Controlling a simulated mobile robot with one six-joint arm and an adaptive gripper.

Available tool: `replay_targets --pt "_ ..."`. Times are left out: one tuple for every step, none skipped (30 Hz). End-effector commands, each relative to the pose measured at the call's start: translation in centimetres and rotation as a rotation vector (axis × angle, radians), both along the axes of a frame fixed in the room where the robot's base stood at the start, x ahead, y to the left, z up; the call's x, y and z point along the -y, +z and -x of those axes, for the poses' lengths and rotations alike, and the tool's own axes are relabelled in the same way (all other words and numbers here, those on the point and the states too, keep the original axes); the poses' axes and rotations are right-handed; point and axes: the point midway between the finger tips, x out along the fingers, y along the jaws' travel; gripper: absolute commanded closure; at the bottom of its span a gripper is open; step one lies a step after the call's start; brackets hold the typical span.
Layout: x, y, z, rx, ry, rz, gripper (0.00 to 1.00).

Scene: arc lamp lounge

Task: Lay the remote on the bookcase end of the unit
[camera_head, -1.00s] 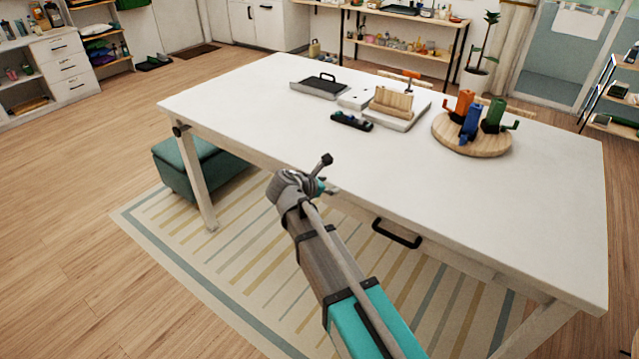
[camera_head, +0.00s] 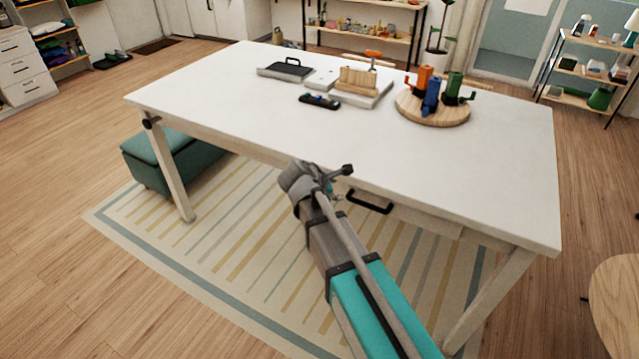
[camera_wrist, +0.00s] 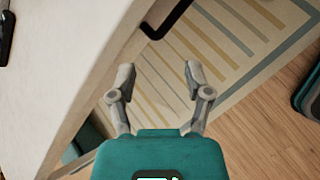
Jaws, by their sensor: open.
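A dark remote (camera_head: 319,101) lies on the white table (camera_head: 240,115), in front of a white board with a wooden rack. What looks like one end of it also shows at the top left of the wrist view (camera_wrist: 6,38). In the wrist view my gripper (camera_wrist: 158,75) has its two fingers spread apart with nothing between them, over the striped rug and beside the table edge. In the head view my arm reaches to the table's front edge, well short of the remote. I cannot make out the bookcase end of a unit for certain.
A round wooden board (camera_head: 432,108) holds orange, blue and green items on the table. A dark tray (camera_head: 286,70) lies at its back left. A teal ottoman (camera_head: 172,160) stands under the left end. A drawer handle (camera_head: 370,202) juts from the front. Open shelves (camera_head: 590,72) stand at back right.

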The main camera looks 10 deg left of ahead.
Motion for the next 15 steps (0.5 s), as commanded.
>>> replay_targets --pt "0.9 -0.2 0.2 -0.001 -0.03 -0.023 0.36" --pt "1.3 -0.3 0.3 -0.001 -0.049 -0.038 0.36" --pt "2.0 -0.5 0.4 -0.002 -0.076 -0.06 0.36" --pt "2.5 -0.7 0.5 -0.001 -0.098 -0.076 0.36" --pt "3.0 -0.8 0.6 -0.003 -0.119 -0.093 0.36" --pt "3.7 -1.0 0.8 -0.003 -0.154 -0.118 0.36" --pt "4.3 -1.2 1.0 -0.003 -0.178 -0.137 0.36" --pt "5.0 -1.4 1.2 -0.004 -0.209 -0.159 0.36" --pt "5.8 -1.6 1.4 -0.004 -0.248 -0.189 0.36" --pt "6.6 -1.8 1.7 -0.004 -0.286 -0.215 0.36" --pt "7.4 -2.0 1.9 -0.004 -0.323 -0.241 0.36" --pt "8.5 -2.3 2.4 -0.004 -0.38 -0.279 0.36" --pt "9.4 -2.6 2.7 -0.004 -0.426 -0.311 0.36" --pt "10.3 -2.8 3.1 -0.004 -0.474 -0.342 0.36" --pt "11.4 -3.2 3.6 -0.003 -0.539 -0.383 0.36"
